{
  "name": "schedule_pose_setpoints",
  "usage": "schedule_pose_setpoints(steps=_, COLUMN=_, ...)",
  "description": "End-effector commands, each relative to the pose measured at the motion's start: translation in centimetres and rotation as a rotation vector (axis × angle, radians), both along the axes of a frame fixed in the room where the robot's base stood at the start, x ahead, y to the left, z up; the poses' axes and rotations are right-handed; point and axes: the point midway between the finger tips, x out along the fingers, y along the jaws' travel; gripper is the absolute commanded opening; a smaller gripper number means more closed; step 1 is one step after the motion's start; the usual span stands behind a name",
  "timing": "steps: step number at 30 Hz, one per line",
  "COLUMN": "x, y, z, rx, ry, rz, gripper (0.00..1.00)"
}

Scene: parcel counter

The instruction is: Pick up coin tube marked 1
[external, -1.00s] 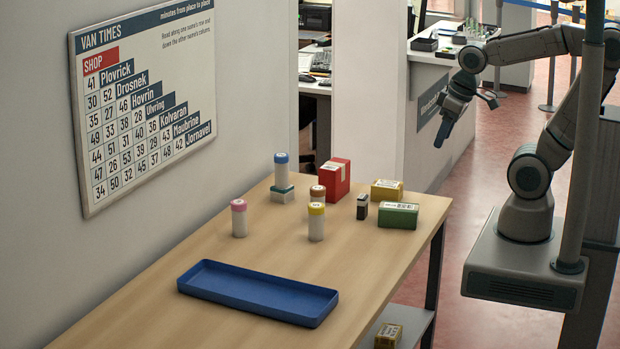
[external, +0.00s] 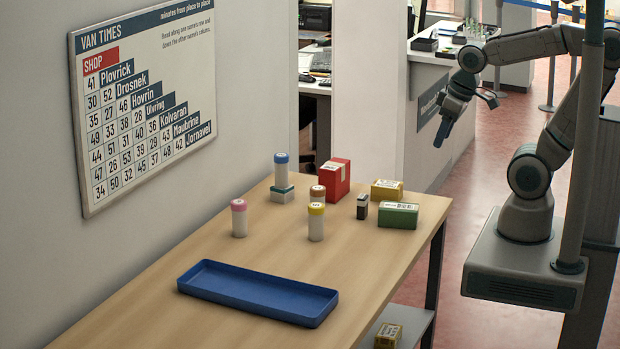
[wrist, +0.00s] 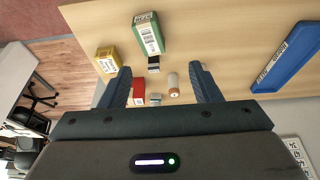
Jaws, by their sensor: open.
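Several white coin tubes stand on the wooden table. One with a blue cap (external: 281,170) stands on a small pale green-and-white box (external: 282,195). The cap marks are too small to read surely, so I cannot tell which is marked 1. My gripper (external: 440,138) is open and empty, in the air right of the table. In the wrist view, a tube with an orange-brown cap (wrist: 173,84) shows between my open fingers (wrist: 163,84).
A blue tray (external: 258,292) lies at the table's front. Red (external: 335,180), yellow (external: 387,190), green (external: 398,215) and small black (external: 362,206) boxes stand at the back right. Another yellow box (external: 388,335) is on a lower shelf. The table between tubes and tray is clear.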

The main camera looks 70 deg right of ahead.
Motion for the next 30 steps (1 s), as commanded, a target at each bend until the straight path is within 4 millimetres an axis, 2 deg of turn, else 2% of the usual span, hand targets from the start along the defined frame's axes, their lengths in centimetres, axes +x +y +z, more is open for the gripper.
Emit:
schedule_pose_setpoints(steps=22, x=0.4, y=0.0, z=0.1, rx=-0.009, ry=0.004, rz=0.017, gripper=0.61)
schedule_pose_setpoints(steps=26, x=2.5, y=0.2, z=0.4, rx=-0.058, ry=0.031, rz=0.111, gripper=0.61)
schedule_pose_setpoints(steps=30, x=6.5, y=0.6, z=1.0, rx=-0.142, ry=0.083, rz=0.305, gripper=0.61)
